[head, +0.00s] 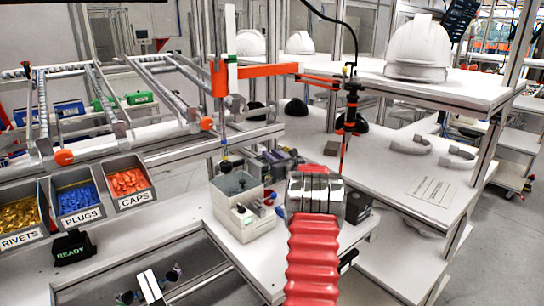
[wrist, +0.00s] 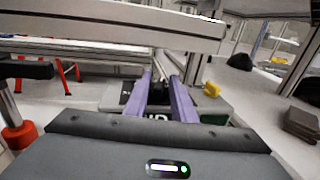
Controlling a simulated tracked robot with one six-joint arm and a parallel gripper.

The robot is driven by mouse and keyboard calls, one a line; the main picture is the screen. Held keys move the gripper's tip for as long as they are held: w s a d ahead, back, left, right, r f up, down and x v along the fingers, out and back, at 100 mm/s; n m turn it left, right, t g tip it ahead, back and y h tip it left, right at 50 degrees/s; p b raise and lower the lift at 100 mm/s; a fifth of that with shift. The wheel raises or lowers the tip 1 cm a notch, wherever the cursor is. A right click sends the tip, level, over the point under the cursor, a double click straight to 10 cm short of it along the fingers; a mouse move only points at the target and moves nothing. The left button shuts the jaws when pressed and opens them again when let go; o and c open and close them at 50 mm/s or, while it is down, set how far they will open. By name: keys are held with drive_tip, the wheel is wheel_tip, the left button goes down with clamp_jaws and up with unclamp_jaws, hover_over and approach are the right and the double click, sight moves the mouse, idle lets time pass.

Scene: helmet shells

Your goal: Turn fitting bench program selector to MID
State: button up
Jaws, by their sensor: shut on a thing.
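In the wrist view my gripper (wrist: 161,78) has its two purple fingers reaching forward and shut on a small dark part between their tips, which I take to be the selector knob (wrist: 159,84). The fingers hide most of it, and I cannot read its pointer. It is on a low grey unit (wrist: 112,97) on the bench. White letters on a dark green plate (wrist: 157,118) show partly between the fingers. In the head view my gripper (head: 277,162) is beyond my red arm, and the selector is not clear there.
A cream box (head: 240,207) stands left of my arm. Bins of rivets (head: 20,213), plugs (head: 78,201) and caps (head: 128,183) are farther left. A dark READY block (head: 73,247) sits before them. A white helmet shell (head: 417,50) is on the upper shelf. A yellow part (wrist: 212,90) is right of the fingers.

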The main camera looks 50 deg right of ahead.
drive_tip(key=shift+m+g+h, duration=0.8)
drive_tip(key=shift+m+h, duration=0.2)
drive_tip(key=shift+h, duration=0.4)
drive_tip(key=o, duration=0.7)
drive_tip(key=shift+v, duration=3.75)
drive_tip(key=shift+f, duration=0.1)
